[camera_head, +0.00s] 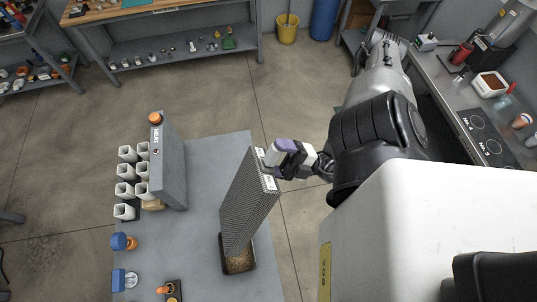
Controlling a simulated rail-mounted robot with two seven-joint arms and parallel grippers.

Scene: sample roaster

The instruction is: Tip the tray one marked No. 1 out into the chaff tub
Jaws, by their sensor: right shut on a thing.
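A grey mesh tray (248,203) stands steeply tilted, nearly on edge, over the grey table. A small white label (269,183) is on its end near my gripper; I cannot read it surely. My right gripper (272,158) is shut on the tray's upper right end. The tray's low end is over a dark tub (222,262), which holds brown bits. The tray hides part of the tub, and I cannot tell whether the two touch. The tray's inside is hidden. My left gripper is not in view.
A grey heater panel (170,165) with an orange knob stands on the table (212,160), beside several white square cups (125,190). Blue-and-orange items (123,242) lie at the table's left edge. A counter (445,90) with hobs is at the right. A yellow bucket (287,30) stands at the back.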

